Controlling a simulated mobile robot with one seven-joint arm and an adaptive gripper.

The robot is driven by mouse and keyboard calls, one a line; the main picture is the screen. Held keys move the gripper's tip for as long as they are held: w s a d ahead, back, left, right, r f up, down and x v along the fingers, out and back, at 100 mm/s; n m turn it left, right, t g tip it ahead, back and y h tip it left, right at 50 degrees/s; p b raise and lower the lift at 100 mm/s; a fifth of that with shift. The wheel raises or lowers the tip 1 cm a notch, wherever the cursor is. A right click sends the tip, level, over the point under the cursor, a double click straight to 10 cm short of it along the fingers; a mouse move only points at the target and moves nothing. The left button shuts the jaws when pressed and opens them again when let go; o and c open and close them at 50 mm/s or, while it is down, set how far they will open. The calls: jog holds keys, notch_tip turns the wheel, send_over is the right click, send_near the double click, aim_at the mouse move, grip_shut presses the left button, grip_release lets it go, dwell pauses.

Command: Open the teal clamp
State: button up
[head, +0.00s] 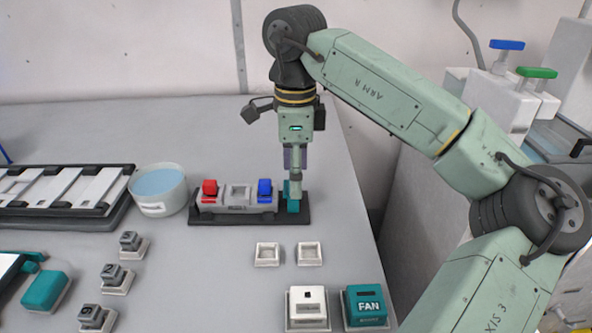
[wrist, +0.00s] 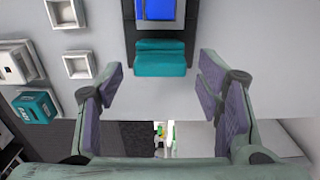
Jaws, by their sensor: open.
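The teal clamp (head: 293,205) is at the right end of a dark base plate (head: 232,219) on the grey table. In the head view my gripper (head: 295,181) comes down from above right at the clamp and hides part of it. In the wrist view the teal clamp (wrist: 160,58) lies centred just ahead of my open fingers, one on each side, with a gap to both.
A grey block with a red (head: 209,188) and a blue clip (head: 265,189) shares the base plate. A bowl of blue liquid (head: 158,183) stands to the left. White sockets (head: 267,254) and a teal FAN block (head: 366,305) are in front. The table's right edge is close.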

notch_tip(320, 180, up, 12)
dwell(0.6)
